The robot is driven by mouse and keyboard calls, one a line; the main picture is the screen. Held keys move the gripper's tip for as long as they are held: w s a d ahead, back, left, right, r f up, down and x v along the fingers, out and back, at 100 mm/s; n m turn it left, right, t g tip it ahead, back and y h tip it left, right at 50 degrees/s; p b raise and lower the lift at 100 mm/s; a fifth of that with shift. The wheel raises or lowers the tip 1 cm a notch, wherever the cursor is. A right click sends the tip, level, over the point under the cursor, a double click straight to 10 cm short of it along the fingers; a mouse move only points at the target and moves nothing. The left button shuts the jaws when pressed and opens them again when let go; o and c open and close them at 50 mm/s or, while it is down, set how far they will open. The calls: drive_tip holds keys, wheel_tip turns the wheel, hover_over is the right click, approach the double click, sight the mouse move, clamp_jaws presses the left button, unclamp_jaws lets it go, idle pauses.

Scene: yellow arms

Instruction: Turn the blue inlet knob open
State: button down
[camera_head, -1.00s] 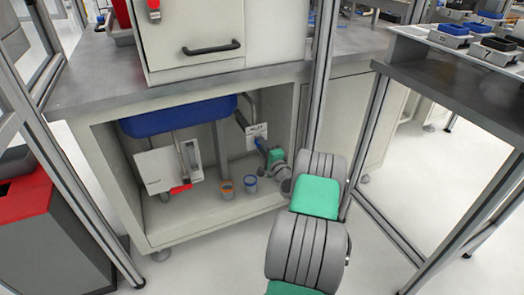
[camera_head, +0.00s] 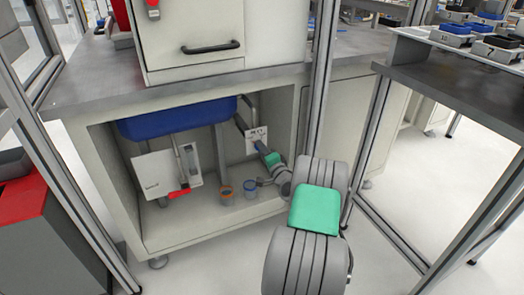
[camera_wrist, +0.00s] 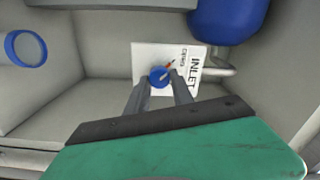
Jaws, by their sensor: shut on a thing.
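The blue inlet knob (camera_wrist: 159,77) is round, with an orange-and-white pointer mark that slants to the upper right in the wrist view. It sits on a white plate marked INLET (camera_wrist: 190,60) on the cabinet's back wall. The plate also shows in the head view (camera_head: 251,146). My gripper (camera_wrist: 161,86) has one finger on each side of the knob and is shut on it. In the head view my gripper (camera_head: 259,146) reaches into the cabinet from the right and hides the knob.
A blue tank (camera_head: 178,117) hangs under the counter. A white panel with a red handle (camera_head: 179,193) is at left. Two small cups, orange-rimmed (camera_head: 226,193) and blue-rimmed (camera_head: 250,188), stand on the cabinet floor. A metal post (camera_head: 319,95) rises close to my arm.

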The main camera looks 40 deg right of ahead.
drive_tip(key=c, duration=1.1)
unclamp_jaws()
drive_tip(key=p+v, duration=0.2)
drive_tip(key=v, duration=0.5)
drive_tip(key=shift+s, duration=0.4)
drive_tip(key=shift+a, duration=0.15)
